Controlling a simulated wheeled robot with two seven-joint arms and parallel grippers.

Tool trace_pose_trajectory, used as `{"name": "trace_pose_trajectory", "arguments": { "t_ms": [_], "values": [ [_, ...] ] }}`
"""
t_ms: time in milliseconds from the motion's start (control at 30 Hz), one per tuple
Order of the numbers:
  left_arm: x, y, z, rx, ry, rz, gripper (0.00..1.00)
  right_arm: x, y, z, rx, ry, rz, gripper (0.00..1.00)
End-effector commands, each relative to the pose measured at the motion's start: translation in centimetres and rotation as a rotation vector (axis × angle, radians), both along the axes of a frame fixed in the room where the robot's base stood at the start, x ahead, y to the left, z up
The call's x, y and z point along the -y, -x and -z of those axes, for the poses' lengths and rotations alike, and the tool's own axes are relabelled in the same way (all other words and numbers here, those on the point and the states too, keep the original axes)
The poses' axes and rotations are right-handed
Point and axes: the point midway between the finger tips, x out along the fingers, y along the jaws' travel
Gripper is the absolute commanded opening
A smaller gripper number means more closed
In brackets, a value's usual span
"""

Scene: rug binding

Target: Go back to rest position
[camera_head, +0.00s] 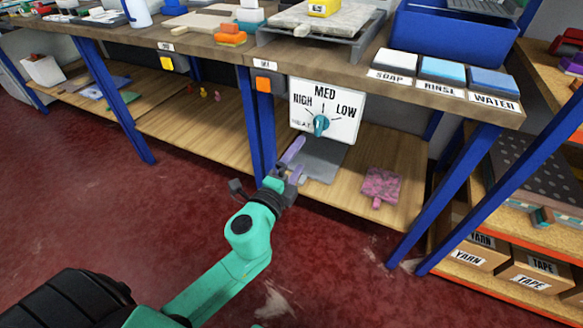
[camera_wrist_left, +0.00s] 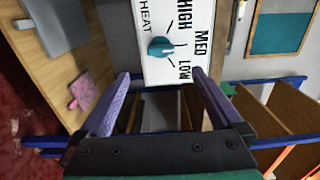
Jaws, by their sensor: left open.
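My left gripper (camera_head: 294,160) is open and empty, its two purple fingers in front of the bench and just below the white heat panel. In the left wrist view, its fingertips (camera_wrist_left: 161,76) are spread apart, with the panel (camera_wrist_left: 165,15) beyond them. The heat panel (camera_head: 340,115) is marked HIGH, MED and LOW. Its teal knob (camera_head: 320,125) also shows in the left wrist view (camera_wrist_left: 160,47). The fingers appear clear of the knob. I cannot tell exactly which mark the knob points at. My right gripper is not in view.
The wooden bench (camera_head: 400,88) has blue legs and a lower shelf (camera_head: 345,195) holding a grey plate and a pink piece (camera_head: 380,186). A blue bin (camera_head: 450,45) and soap, rinse and water pads stand on top. Open red floor (camera_head: 340,270) lies in front.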

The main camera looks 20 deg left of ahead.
Motion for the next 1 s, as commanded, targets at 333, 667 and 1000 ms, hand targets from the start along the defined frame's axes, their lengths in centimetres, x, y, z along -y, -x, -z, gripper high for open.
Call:
{"name": "trace_pose_trajectory", "arguments": {
  "t_ms": [333,667,1000],
  "values": [
    [-0.3,3.5,0.0,0.001,-0.001,-0.001,1.0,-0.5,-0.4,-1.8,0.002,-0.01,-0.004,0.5],
    [-0.2,3.4,0.0,0.001,0.0,-0.001,1.0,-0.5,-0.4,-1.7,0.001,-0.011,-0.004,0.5],
    [-8.8,5.6,15.9,-0.46,0.546,-0.438,1.0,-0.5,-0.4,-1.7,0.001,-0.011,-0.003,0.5]
  ]
}}
